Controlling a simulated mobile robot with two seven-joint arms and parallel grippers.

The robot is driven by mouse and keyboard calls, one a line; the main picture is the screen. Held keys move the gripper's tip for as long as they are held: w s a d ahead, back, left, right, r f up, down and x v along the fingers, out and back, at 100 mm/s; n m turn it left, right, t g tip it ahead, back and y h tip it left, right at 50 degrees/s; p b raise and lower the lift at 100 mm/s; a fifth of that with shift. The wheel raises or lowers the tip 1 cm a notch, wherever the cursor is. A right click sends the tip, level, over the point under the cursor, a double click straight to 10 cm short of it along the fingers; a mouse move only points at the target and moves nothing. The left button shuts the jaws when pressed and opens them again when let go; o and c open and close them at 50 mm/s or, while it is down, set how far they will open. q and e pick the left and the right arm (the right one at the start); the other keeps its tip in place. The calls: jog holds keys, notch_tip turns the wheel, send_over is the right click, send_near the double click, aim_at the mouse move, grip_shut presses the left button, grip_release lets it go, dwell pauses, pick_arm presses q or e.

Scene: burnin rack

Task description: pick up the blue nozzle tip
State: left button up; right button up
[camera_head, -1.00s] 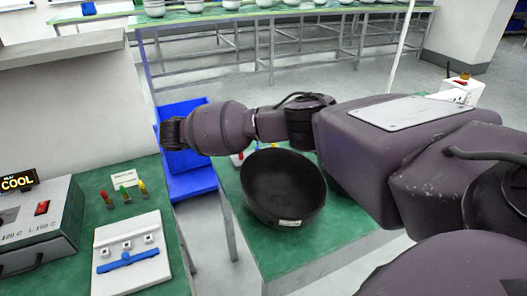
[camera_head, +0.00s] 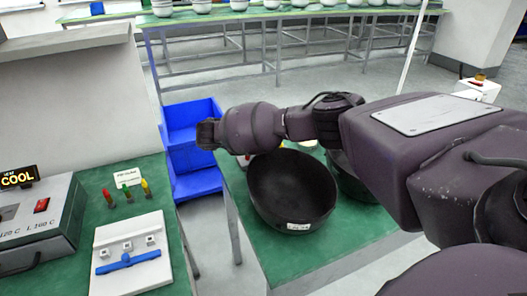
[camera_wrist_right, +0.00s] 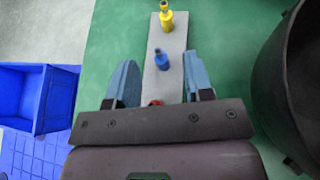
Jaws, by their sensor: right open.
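The blue nozzle tip (camera_wrist_right: 161,60) stands on a grey strip (camera_wrist_right: 170,85) in the right wrist view, between a yellow nozzle tip (camera_wrist_right: 166,20) and a red one (camera_wrist_right: 155,102) partly hidden by the gripper. My right gripper (camera_wrist_right: 161,66) is open, its two blue-grey fingers on either side of the strip, with the blue tip between them in the picture. I cannot tell how far above it the fingers are. In the head view my right gripper (camera_head: 208,134) is at the end of the arm from the right; the blue tip is not clearly visible there. My left gripper is not in view.
A large black bowl (camera_head: 290,188) stands on the green table beside my right arm; it also fills the right edge of the wrist view (camera_wrist_right: 300,90). A second dark bowl (camera_head: 352,182) is behind my arm. Blue bins (camera_head: 190,155) stand left of the table.

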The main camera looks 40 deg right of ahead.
jog(key=x, duration=0.3)
jog(key=shift+w+d+f, duration=0.1)
jog(key=shift+d, duration=0.1)
grip_shut()
